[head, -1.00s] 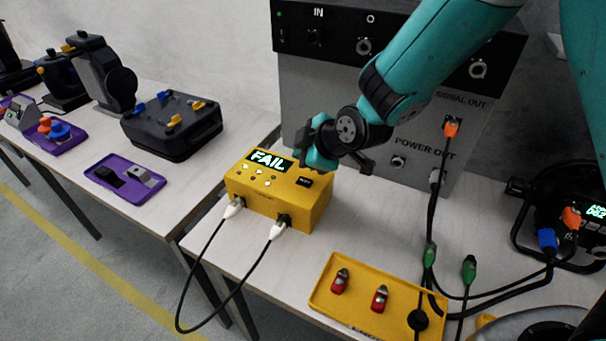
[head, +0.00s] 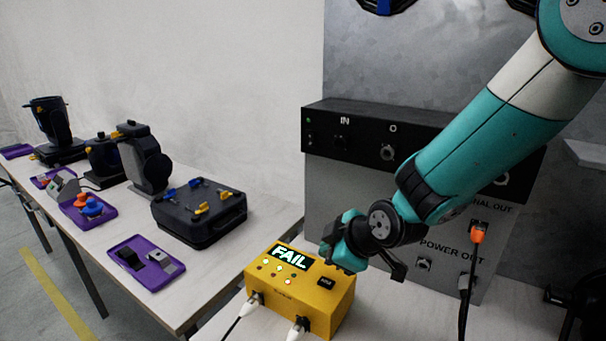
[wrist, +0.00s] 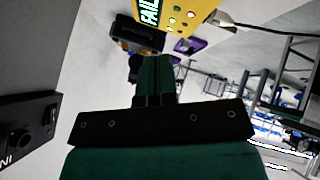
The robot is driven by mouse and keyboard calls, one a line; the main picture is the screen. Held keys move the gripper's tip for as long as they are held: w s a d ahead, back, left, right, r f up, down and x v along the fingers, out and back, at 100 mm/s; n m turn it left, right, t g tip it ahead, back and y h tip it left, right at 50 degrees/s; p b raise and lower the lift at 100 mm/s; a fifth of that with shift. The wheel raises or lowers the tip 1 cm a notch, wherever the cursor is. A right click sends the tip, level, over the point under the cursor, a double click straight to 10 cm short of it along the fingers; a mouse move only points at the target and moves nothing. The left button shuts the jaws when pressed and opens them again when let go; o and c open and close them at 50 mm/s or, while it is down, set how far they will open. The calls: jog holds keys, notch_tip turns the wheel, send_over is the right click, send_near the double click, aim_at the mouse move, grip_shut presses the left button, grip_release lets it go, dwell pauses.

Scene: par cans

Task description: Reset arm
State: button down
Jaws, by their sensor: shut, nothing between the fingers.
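My gripper (head: 341,258) is shut and empty in the head view. It is just above and behind the right part of the yellow tester box, and I cannot tell whether it touches the box. The yellow tester box (head: 318,307) has a lit display reading FAIL and two white plugs in its front. The wrist view shows my shut gripper fingers (wrist: 154,75) pointing up the picture, with part of the yellow box (wrist: 192,12) at the top.
A grey panel (head: 385,200) with a black unit (head: 365,137) labelled IN stands behind my arm. An orange plug (head: 478,232) sits in it. On the left table are a dark case (head: 199,211), purple trays (head: 147,263) and par cans (head: 146,158). Open floor lies at left.

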jog(key=s+d+r+m+g, duration=0.2)
jog(key=s+d+r+m, duration=0.1)
jog(key=s, duration=0.5)
jog(key=s+d+r+m+g+h, duration=0.1)
jog(key=s+d+r+m+g, duration=0.1)
jog(key=s+r, duration=0.3)
jog(key=s+d+r+m+g, duration=0.2)
jog(key=s+d+r+m, duration=0.1)
jog(key=s, duration=0.9)
jog(key=shift+s+d+r+m, duration=0.15)
jog(key=shift+d+r+m, duration=0.15)
jog(key=shift+r, duration=0.3)
